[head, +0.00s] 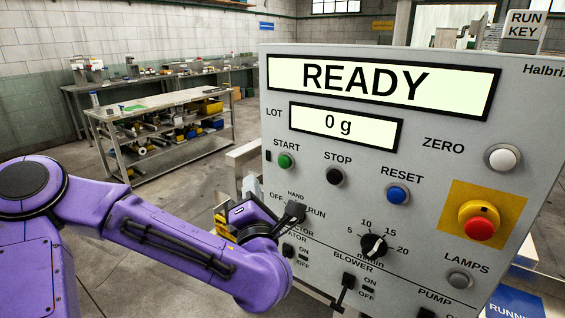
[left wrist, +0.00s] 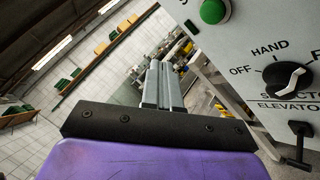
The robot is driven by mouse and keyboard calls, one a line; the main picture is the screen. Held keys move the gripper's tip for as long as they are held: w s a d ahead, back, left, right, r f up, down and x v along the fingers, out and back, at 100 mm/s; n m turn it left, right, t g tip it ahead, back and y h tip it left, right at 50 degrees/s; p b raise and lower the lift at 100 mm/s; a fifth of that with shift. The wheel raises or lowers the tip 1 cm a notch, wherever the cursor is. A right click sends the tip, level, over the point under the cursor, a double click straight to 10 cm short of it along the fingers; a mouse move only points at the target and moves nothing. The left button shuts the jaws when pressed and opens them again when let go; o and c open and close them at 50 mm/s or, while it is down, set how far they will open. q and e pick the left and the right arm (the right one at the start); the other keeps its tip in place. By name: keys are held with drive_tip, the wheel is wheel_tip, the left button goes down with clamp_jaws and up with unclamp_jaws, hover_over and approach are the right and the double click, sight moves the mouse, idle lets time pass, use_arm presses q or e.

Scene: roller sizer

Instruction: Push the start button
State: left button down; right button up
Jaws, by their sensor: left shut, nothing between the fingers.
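The green START button (head: 286,160) sits on the grey control panel (head: 420,150), under the LOT display. In the left wrist view it shows at the top right (left wrist: 213,11). My left gripper (head: 250,184) is by the panel's left edge, below and left of the button, partly hidden by my wrist. In the left wrist view its two grey fingers (left wrist: 161,72) are together and empty. They are apart from the button and point past the panel's edge. My right gripper is not in view.
The black STOP button (head: 335,177), blue RESET button (head: 397,195) and red emergency stop (head: 480,222) share the panel. A HAND/OFF/RUN selector (head: 295,211) is close to my left wrist. Benches (head: 150,106) stand farther back, with open floor before them.

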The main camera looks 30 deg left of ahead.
sight(284, 162)
use_arm(q)
drive_tip(key=w+p, duration=0.1)
drive_tip(key=w, duration=0.7)
drive_tip(key=shift+d+p, duration=0.3)
drive_tip(key=shift+d, duration=0.05)
idle(1.5)
drive_tip(key=shift+w, duration=0.4)
drive_tip(key=shift+w, duration=0.45)
idle(0.6)
idle(0.3)
drive_tip(key=shift+s+b, duration=0.6)
drive_tip(key=shift+s, duration=0.3)
drive_tip(key=shift+s, duration=0.1)
